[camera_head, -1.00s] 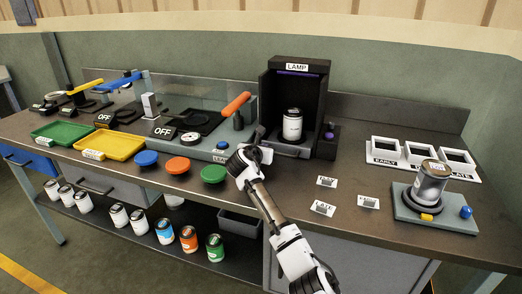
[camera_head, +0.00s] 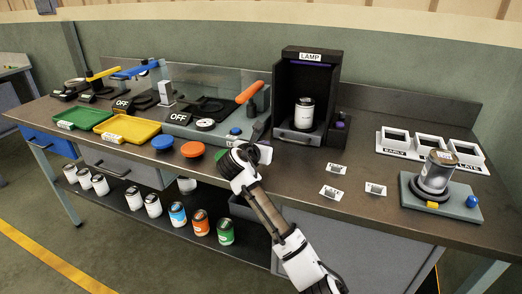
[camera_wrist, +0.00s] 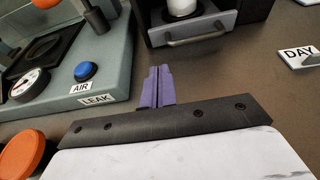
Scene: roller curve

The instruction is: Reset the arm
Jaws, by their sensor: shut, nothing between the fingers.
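My gripper (camera_head: 262,133) is over the bench in front of the lamp box, held above the bench top. In the wrist view its purple fingers (camera_wrist: 157,88) are together with nothing between them. The fingertips point toward the gap between the leak station and the lamp box drawer. In the head view my arm reaches up from the bottom edge, and my wrist hides most of the green lid.
The lamp box (camera_head: 308,95) holds a can (camera_head: 304,115). The leak station with a blue button (camera_wrist: 85,71) is left of my fingers. Small cards (camera_head: 333,192) lie to the right, near a turntable station (camera_head: 465,205) with a can. An orange lid (camera_wrist: 22,153) is close by.

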